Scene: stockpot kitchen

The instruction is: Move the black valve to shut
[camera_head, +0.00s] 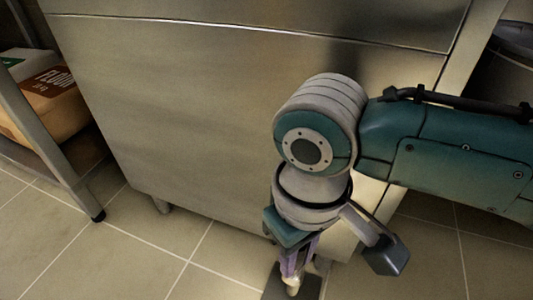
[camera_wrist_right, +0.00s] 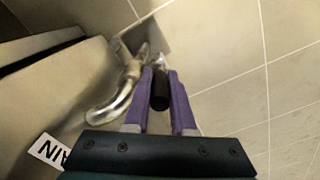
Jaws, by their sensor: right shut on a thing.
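In the right wrist view, the black valve handle (camera_wrist_right: 160,92) sits between the two purple fingers of my right gripper (camera_wrist_right: 158,80), which is shut on it. A curved metal pipe (camera_wrist_right: 112,106) lies just left of the fingers and joins metal fittings near their tips. In the head view, my right gripper (camera_head: 292,276) reaches down at the bottom, beside the steel cabinet's lower right corner. The valve handle cannot be made out there, as the gripper and wrist cover it. My left gripper is in neither view.
A large steel cabinet (camera_head: 180,120) fills the middle of the head view. A metal rack (camera_head: 60,165) holding packages marked flour (camera_head: 52,80) stands at the left. A partly hidden white label (camera_wrist_right: 50,150) shows in the wrist view. The tiled floor (camera_head: 140,255) is open in front.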

